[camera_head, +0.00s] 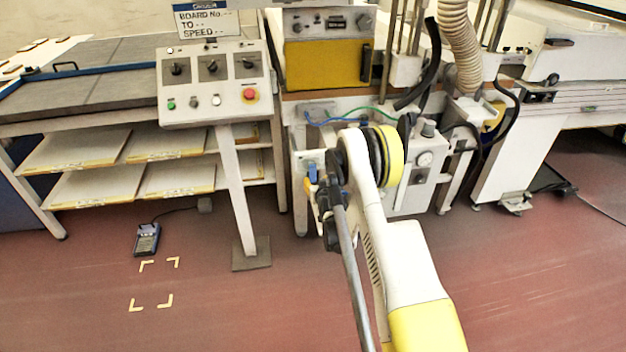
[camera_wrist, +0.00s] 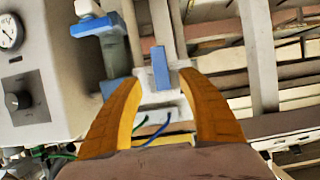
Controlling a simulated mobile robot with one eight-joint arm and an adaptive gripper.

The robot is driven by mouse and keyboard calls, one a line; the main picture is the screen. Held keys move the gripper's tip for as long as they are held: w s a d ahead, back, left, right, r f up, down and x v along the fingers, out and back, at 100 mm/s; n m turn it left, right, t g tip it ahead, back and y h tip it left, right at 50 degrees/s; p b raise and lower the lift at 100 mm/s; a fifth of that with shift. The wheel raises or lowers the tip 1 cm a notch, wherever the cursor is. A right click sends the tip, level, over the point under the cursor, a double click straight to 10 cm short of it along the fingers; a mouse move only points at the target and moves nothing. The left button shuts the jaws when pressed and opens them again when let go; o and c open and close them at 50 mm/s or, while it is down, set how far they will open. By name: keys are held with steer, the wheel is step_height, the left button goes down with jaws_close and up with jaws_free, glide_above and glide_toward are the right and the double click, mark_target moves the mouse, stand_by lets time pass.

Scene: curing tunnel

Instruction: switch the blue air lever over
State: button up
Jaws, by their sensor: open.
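The blue air lever (camera_wrist: 160,67) shows in the wrist view as a short, flat blue bar on a pale mount. My gripper (camera_wrist: 160,80) is open, with its two orange-yellow fingers on either side of the lever's line. The lever appears between or just beyond the fingertips, and I cannot tell if either finger touches it. In the head view the small blue lever (camera_head: 312,172) shows at the left end of the white machine unit, close to a yellow finger. My arm hides much of the area around it.
A second blue part (camera_wrist: 95,26) sits left of the lever in the wrist view, near a grey box with a gauge (camera_wrist: 8,32) and a black knob (camera_wrist: 18,100). Blue and green hoses hang nearby. A control panel on a post (camera_head: 236,190) stands left; open floor lies in front.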

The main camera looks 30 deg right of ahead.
mark_target(313, 175)
steer(key=b+x, duration=0.2)
steer(key=x, duration=0.5)
steer(key=shift+w+f+b, duration=0.25)
steer(key=shift+w+b, duration=0.05)
steer(key=shift+w, duration=0.05)
steer(key=shift+w+d, duration=0.2)
steer(key=shift+w, duration=0.2)
jaws_close()
